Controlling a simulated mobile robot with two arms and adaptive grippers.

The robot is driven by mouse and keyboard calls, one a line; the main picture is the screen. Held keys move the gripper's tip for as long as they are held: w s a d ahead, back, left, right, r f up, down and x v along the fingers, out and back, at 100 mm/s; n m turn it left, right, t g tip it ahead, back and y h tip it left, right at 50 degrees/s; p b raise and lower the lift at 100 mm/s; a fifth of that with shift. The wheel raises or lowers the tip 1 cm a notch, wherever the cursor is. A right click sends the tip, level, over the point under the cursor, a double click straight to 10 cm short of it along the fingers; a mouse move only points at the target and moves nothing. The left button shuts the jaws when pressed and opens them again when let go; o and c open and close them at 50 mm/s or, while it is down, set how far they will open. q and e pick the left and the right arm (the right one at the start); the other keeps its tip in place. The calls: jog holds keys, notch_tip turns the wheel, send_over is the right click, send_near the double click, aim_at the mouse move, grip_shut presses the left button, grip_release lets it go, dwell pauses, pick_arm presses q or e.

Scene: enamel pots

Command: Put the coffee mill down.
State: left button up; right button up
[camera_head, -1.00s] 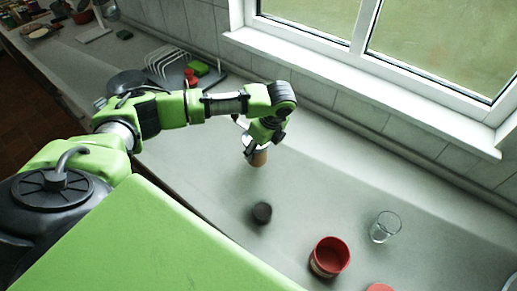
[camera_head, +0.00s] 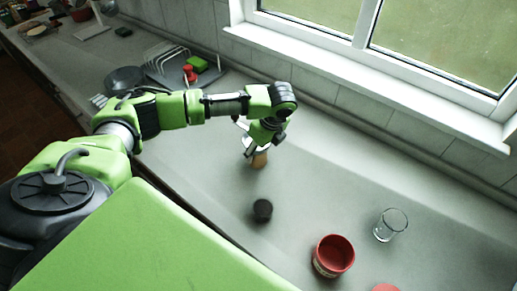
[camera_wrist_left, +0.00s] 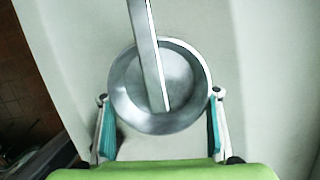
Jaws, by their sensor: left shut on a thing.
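The coffee mill (camera_head: 259,160) is in my left gripper (camera_head: 256,148), upright over the grey worktop, its brown body showing below the fingers. I cannot tell whether its base touches the worktop. In the left wrist view the mill's round metal top (camera_wrist_left: 160,85) with its flat crank arm sits between the two fingers of my left gripper (camera_wrist_left: 160,105), seen from above. The fingers and my arm hide part of the mill in the head view. My right gripper is not in view.
A small dark round object (camera_head: 262,210) stands in front of the mill. A red pot (camera_head: 333,256) and a clear glass (camera_head: 390,225) stand to the right. A wire rack (camera_head: 168,64) is behind my arm at the left. The worktop right of the mill is clear.

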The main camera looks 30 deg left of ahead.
pick_arm(q)
jog(key=shift+f, duration=0.3)
jog(key=o, duration=1.7)
